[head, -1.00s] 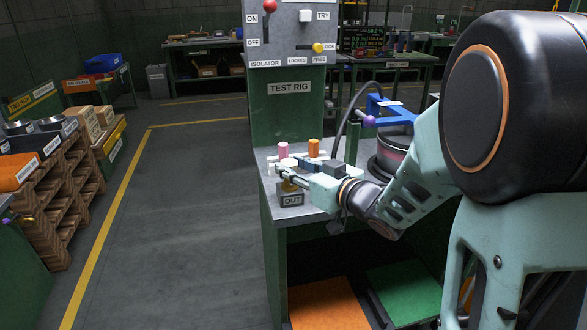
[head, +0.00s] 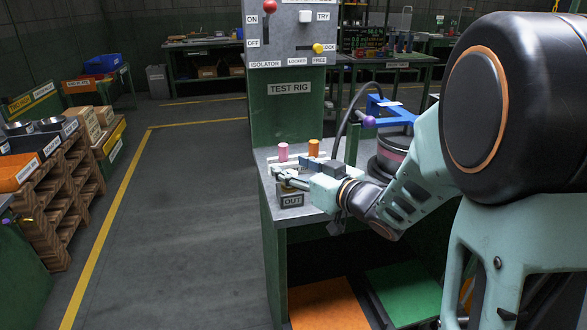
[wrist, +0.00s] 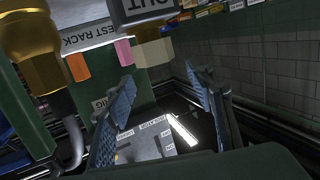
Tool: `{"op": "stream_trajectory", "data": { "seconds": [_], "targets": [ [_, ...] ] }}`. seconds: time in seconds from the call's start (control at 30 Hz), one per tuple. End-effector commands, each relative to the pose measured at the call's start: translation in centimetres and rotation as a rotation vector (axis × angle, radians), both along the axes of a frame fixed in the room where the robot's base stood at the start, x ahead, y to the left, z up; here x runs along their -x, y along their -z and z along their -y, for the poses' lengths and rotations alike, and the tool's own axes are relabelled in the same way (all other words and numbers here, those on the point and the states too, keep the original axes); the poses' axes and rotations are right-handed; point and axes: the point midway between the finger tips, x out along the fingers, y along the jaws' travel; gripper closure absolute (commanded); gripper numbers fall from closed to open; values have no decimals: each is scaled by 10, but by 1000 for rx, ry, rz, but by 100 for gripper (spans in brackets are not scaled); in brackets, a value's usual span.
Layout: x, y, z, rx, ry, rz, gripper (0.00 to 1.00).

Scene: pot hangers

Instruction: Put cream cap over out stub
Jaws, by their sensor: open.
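In the wrist view, which is upside down, the cream cap (wrist: 155,52) sits at a brass-coloured fitting by the OUT sign (wrist: 146,8). It appears to be over the out stub, but I cannot tell how far down it sits. My gripper (wrist: 158,82) is open, and the cap shows beyond its fingertips, not clasped. In the head view my gripper (head: 279,176) is just above the OUT sign (head: 292,200) at the bench's front left corner. There the fingers largely hide the cap and stub.
A pink cap (head: 283,152) and an orange cap (head: 313,147) stand behind my gripper. A large brass fitting (wrist: 38,55) is close at the wrist view's left. The test rig panel (head: 290,105) rises behind. A blue clamp (head: 388,112) and a drum lie right.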

Motion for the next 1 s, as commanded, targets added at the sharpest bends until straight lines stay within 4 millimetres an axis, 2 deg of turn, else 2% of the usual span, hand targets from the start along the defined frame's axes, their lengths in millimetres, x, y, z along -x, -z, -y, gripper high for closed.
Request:
{"op": "stream_trajectory", "data": {
  "seconds": [0.3,0.5,0.7,1.0],
  "targets": [
    [56,-15,47,-1,5,1,51],
    [82,-18,67,-1,3,0,51],
    [92,-19,73,-1,0,0,51],
    [93,-19,74,-1,0,-1,51]
  ]
}}
